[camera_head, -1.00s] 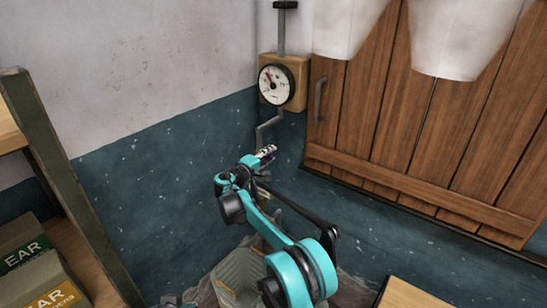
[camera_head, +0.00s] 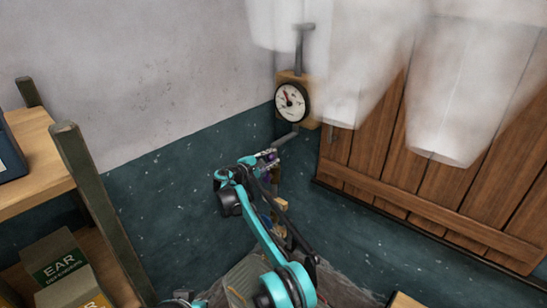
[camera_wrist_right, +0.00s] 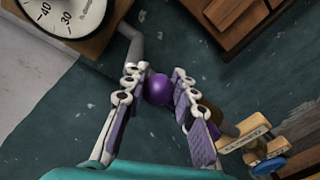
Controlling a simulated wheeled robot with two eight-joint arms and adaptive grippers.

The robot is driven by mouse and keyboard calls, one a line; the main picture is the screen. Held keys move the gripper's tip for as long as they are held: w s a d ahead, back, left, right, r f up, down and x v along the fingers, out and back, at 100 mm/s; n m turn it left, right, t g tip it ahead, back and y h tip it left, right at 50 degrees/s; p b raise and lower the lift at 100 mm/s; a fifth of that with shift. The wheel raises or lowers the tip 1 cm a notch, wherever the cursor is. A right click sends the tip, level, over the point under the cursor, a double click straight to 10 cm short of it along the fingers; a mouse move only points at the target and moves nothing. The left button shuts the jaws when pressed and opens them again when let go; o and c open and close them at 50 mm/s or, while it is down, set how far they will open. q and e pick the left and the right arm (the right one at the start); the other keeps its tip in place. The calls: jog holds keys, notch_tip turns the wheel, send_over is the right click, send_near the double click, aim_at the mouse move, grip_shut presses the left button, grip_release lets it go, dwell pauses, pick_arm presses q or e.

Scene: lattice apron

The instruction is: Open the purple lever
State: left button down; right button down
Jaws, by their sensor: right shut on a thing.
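The purple lever's round knob (camera_wrist_right: 157,88) sits between the fingertips of my right gripper in the right wrist view. A bent grey pipe (camera_wrist_right: 134,45) runs from behind the gauge down towards the knob. In the head view the grey arm (camera_head: 287,139) of the lever runs from below the gauge to my right gripper (camera_head: 268,158). The right gripper (camera_wrist_right: 156,84) is shut on the knob, with a finger on each side. In the head view the gripper largely hides the knob.
A round gauge (camera_head: 291,102) on a wooden block is on the wall above the lever. A wooden panel (camera_head: 440,195) is to its right. Blurred whitish shapes (camera_head: 445,100) hang in front. A wooden shelf (camera_head: 35,160) with boxes stands at the left.

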jog(key=shift+a+f, duration=0.2)
jog(key=c, duration=1.4)
grip_release()
jog(key=shift+o, duration=1.1)
jog(key=shift+a, duration=0.15)
jog(key=shift+r, duration=0.1)
jog(key=shift+s, duration=0.1)
jog(key=v, duration=1.1)
jog(key=shift+s+a, duration=0.25)
